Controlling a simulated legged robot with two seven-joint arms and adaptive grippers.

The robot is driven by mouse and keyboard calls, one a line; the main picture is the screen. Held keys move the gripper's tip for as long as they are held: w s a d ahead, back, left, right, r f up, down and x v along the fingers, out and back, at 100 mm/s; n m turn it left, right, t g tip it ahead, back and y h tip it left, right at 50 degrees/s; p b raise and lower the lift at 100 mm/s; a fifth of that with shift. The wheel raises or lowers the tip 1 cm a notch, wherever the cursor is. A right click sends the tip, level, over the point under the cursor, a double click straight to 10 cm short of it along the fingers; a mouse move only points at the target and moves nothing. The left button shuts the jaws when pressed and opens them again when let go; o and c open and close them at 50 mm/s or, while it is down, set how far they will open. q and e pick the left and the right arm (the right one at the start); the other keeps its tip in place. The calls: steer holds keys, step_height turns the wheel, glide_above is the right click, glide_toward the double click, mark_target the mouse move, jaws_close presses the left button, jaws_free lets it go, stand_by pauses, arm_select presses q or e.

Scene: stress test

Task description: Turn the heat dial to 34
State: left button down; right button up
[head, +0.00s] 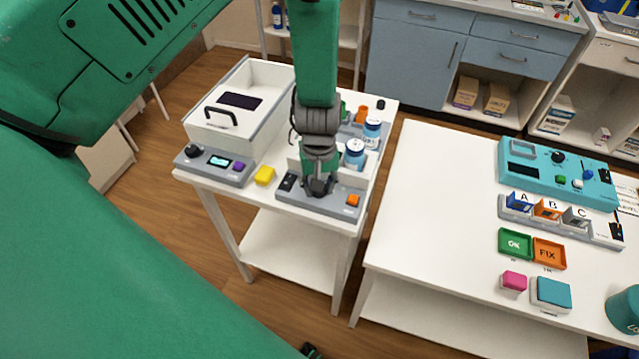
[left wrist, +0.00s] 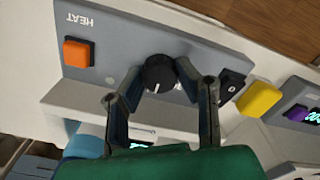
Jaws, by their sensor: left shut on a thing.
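The black heat dial (left wrist: 158,73) sits on a grey panel (left wrist: 105,45) marked HEAT, which has an orange button (left wrist: 77,53) and a black switch (left wrist: 231,84). A pale mark shows on the dial's rim, but I cannot read its setting. My left gripper (left wrist: 160,80) is shut on the dial, one finger on each side. In the head view my left gripper (head: 318,186) points down onto the grey heat panel (head: 328,205) at the front of the white cart and hides the dial. A display (left wrist: 140,144) is partly hidden behind the gripper. My right gripper is not seen.
A yellow block (head: 264,175) lies left of the panel. A second white table (head: 430,190) is at the right.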

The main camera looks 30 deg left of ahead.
arm_select(q)
steer(key=c, duration=1.2)
jaws_free()
steer(key=shift+w+r, duration=0.1)
steer(key=shift+r, duration=0.15)
step_height(320, 180, up, 11)
steer(key=shift+r, duration=0.15)
